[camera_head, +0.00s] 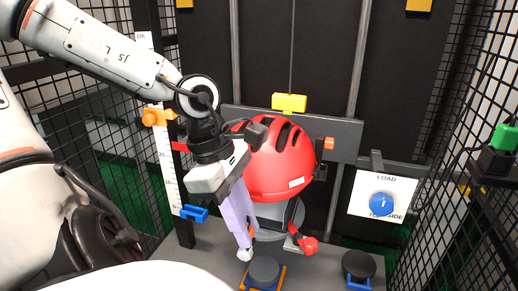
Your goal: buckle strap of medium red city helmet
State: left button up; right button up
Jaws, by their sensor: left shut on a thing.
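The red city helmet (278,168) sits mid-view on a grey headform (286,217), in front of a dark grey crossbar. My left gripper (245,254) reaches down past the helmet's left side, its fingers shut low beside the headform. A small red-orange bit shows at the fingers; it looks like one end of the strap, and the rest of that end is hidden. My right gripper is not in view.
A black round pad (264,271) on an orange base and another black pad (359,264) on a blue base stand in front. A white panel with a blue knob (384,204) is at right. A ruler with orange and blue sliders stands at left. Mesh walls flank both sides.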

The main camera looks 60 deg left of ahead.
pick_arm(q)
jog(key=shift+s+a+r+p, duration=0.85)
jog(key=shift+s+a, duration=1.3)
jog(key=shift+a, duration=2.15)
jog(key=shift+s+a+r+p, duration=0.45)
jog(key=shift+s+a+p, duration=1.25)
jog(key=shift+a, duration=2.6)
jog(key=shift+w+a+r+p, duration=0.95)
jog(key=shift+w+r+p, duration=0.1)
jog(key=shift+w+r, duration=0.7)
jog(key=shift+w+a+r+p, duration=0.9)
jog(key=shift+w+r+p, duration=0.1)
jog(key=shift+w+r, duration=0.8)
jog(key=shift+w+a+r+p, duration=0.95)
jog(key=shift+w+r+p, duration=0.1)
jog(key=shift+w+r, duration=0.7)
jog(key=shift+b+x, duration=0.65)
jog(key=shift+x, duration=0.15)
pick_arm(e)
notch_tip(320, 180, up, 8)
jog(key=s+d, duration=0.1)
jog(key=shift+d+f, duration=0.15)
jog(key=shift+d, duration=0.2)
